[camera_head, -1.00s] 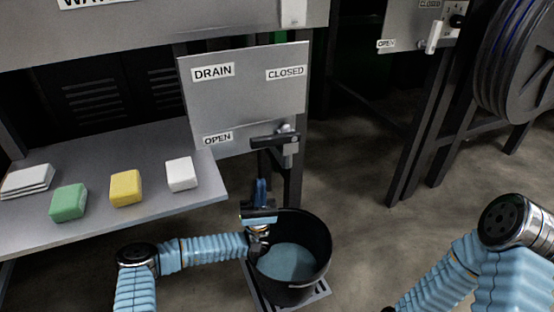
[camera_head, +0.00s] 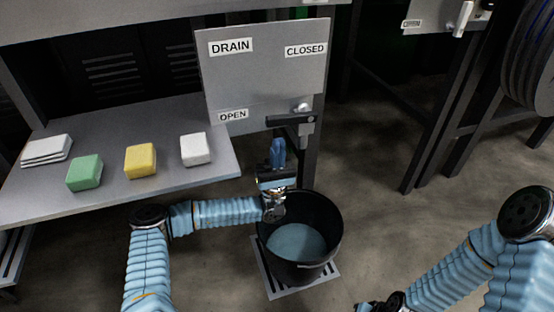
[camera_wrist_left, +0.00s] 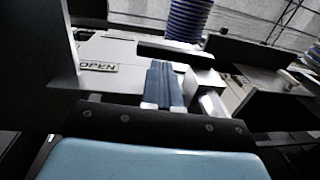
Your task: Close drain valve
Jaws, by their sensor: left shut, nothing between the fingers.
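The drain valve (camera_head: 303,128) is on the grey panel labelled DRAIN. Its dark lever (camera_head: 288,120) lies roughly level and points left, near the OPEN label (camera_head: 233,115). The CLOSED label (camera_head: 305,50) is above it at the upper right. My left gripper (camera_head: 278,145) is just below the lever, its blue fingers shut, empty and pointing up. In the left wrist view the shut fingers (camera_wrist_left: 163,85) reach toward the dark lever (camera_wrist_left: 165,46), beside the pale valve body (camera_wrist_left: 205,85). I cannot tell whether they touch it. My right arm shows at the lower right; its fingers are not visible.
A black bucket (camera_head: 328,240) with bluish contents stands below on a grated plate (camera_head: 278,292). A grey shelf (camera_head: 110,195) at left carries green (camera_head: 85,173), yellow (camera_head: 140,161) and white (camera_head: 196,149) blocks. The floor right of the bucket looks clear.

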